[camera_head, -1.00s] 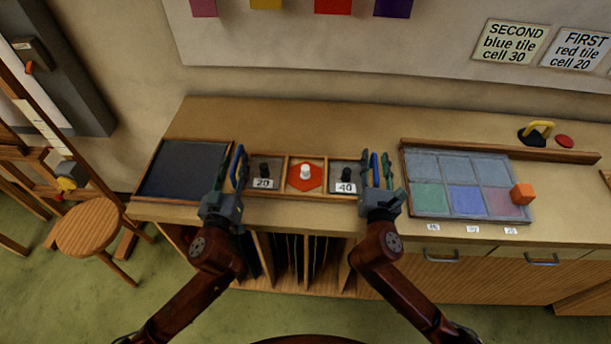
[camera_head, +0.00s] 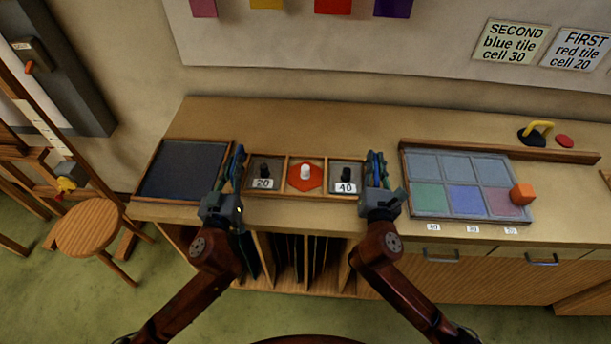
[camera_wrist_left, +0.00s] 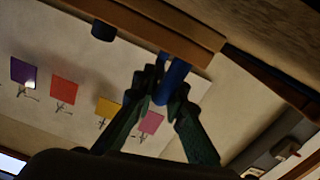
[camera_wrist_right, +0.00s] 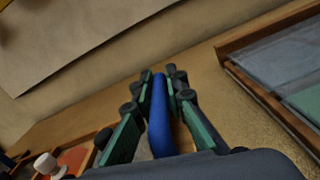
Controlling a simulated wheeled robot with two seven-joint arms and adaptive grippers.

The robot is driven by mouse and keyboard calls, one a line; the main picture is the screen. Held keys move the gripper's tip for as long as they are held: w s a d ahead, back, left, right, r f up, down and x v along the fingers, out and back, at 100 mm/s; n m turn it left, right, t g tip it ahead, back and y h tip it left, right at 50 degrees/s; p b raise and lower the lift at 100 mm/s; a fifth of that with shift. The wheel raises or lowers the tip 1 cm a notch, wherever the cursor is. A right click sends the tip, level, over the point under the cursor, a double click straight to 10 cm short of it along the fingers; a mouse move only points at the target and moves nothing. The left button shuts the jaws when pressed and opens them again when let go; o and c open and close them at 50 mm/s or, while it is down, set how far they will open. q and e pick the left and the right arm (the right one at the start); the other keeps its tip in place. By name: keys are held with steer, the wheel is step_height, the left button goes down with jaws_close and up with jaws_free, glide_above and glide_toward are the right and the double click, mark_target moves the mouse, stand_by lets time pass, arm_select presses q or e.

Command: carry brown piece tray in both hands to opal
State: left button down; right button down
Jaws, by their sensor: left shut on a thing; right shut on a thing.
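The brown piece tray (camera_head: 286,178) sits on the bench in the head view, with three compartments. My left gripper (camera_head: 236,162) is shut on the tray's left blue handle (camera_wrist_left: 174,80). My right gripper (camera_head: 375,166) is shut on the right blue handle (camera_wrist_right: 160,115). I cannot tell which thing is opal.
A dark square panel (camera_head: 184,170) lies left of the tray. Bare bench lies behind the tray.

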arm_select(q)
steer(key=shift+a, duration=0.1)
